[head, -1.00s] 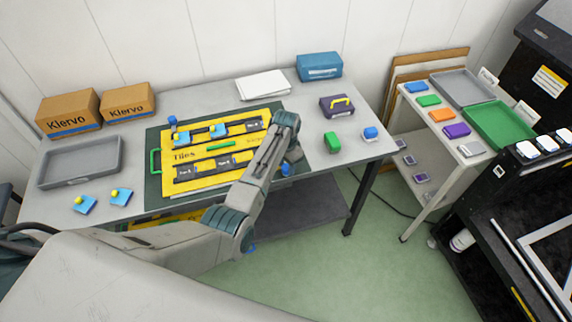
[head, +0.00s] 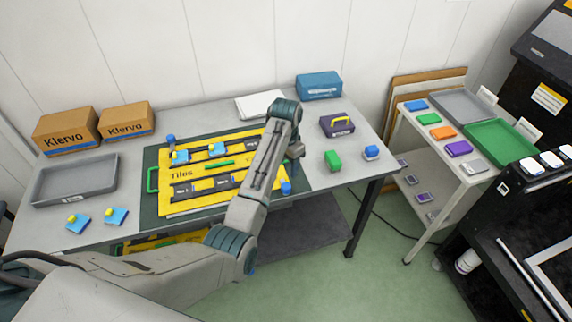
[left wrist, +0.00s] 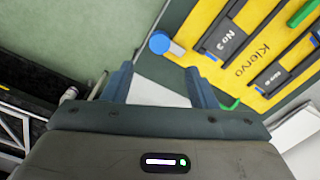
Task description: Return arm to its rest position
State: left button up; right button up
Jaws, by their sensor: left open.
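My left arm reaches in from the lower left in the head view and covers the right part of the yellow tile board (head: 190,207). My left gripper (head: 297,152) hangs at the arm's far end, and its fingers are hard to see there. In the left wrist view my left gripper (left wrist: 160,90) is open, with nothing between its two fingers. A blue round-topped piece (left wrist: 160,42) stands by the board's edge, apart from the fingers; in the head view a blue piece (head: 286,188) shows beside my arm. My right gripper is in neither view.
A side trolley (head: 412,120) with coloured pads stands right. Green floor lies clear in front.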

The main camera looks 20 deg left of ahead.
pick_arm(q)
jog(key=shift+r, duration=0.55)
jog(key=shift+s+f, duration=0.1)
